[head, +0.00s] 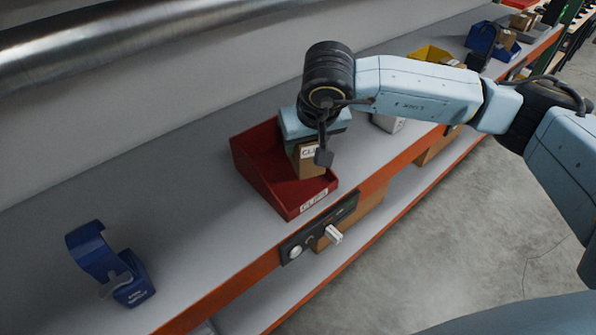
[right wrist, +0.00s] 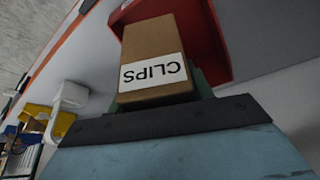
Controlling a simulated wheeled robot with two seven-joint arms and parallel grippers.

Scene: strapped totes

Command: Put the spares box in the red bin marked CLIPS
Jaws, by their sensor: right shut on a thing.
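My right gripper (head: 307,142) is shut on a brown cardboard box (head: 311,167) and points down over the red bin (head: 289,209). The box has a white label that reads CLIPS in the right wrist view (right wrist: 152,74). No box with a spares label can be made out. The box's lower part is within the bin's outline; whether it touches the bin floor I cannot tell. The red bin stands on the grey bench with a small white label on its front, too small to read surely. Its red wall also shows in the right wrist view (right wrist: 212,35). My left gripper is not in view.
A blue tape-dispenser-like object (head: 128,278) stands at the left on the bench (head: 190,215). A grey-white item (head: 387,123) is right of the red bin. A yellow bin (head: 430,54) and blue bin (head: 484,38) stand farther back. A metal pipe (head: 130,42) runs above.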

